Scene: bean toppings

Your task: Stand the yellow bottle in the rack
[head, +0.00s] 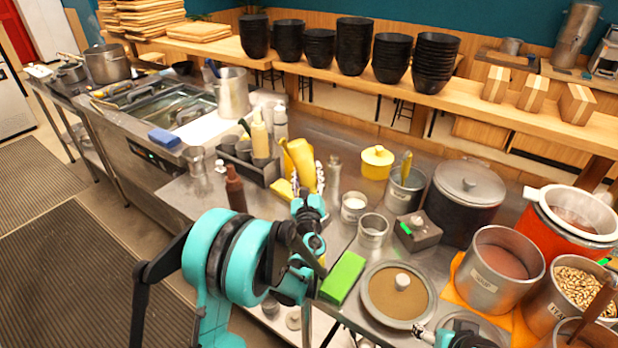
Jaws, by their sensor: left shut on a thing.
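The yellow bottle (301,160) is tilted, its upper end leaning left, above the counter. My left gripper (308,192) is shut around its lower part, which the fingers partly hide. The grey rack (262,176) stands on the counter just left of the bottle. It holds a cream bottle (260,138) and several dark cups (236,148). The yellow bottle is apart from the cream bottle. A small part of my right gripper (428,335) shows at the bottom edge; its jaws are not clear.
A brown bottle (235,188) stands in front of the rack. A clear bottle (333,172) and a white-filled jar (353,206) stand right of my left gripper. A green block (343,277) and a lidded pan (398,317) lie nearer. Pots crowd the right side.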

